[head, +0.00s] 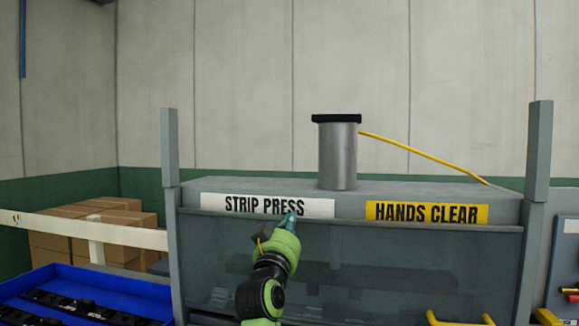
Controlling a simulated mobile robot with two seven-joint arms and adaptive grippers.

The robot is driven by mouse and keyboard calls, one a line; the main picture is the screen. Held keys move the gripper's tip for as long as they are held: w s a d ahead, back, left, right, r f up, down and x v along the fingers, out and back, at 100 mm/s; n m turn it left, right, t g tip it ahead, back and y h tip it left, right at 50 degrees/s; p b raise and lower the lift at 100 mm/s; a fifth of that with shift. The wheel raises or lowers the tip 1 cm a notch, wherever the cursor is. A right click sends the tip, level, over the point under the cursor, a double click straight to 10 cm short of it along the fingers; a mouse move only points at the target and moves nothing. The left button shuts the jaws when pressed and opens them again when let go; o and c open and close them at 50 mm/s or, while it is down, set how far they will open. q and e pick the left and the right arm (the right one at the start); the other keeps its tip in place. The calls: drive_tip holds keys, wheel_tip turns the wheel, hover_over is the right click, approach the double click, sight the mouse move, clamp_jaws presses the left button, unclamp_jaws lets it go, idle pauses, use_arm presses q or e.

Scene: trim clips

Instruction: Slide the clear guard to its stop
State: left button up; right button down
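The clear guard (420,262) is a smoky see-through panel across the front of the strip press (250,187). Its top edge runs just below the STRIP PRESS and HANDS CLEAR labels. A yellow handle (460,320) shows at the bottom edge of the view, in front of the guard, partly cut off.
Grey posts (170,145) (539,150) flank the press. A metal cylinder (338,157) with a yellow hose stands on top. A blue tray (60,283) with dark strips lies at lower left, cardboard boxes (118,225) behind a pale rail (60,229). More equipment is at the right edge.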

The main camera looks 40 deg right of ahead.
use_arm(q)
wheel_tip(320, 180, down, 3)
drive_tip(key=shift+r+b, duration=0.2)
drive_tip(key=shift+b, duration=0.6)
use_arm(e)
wheel_tip(320, 180, down, 3)
drive_tip(key=shift+w+r, duration=0.1)
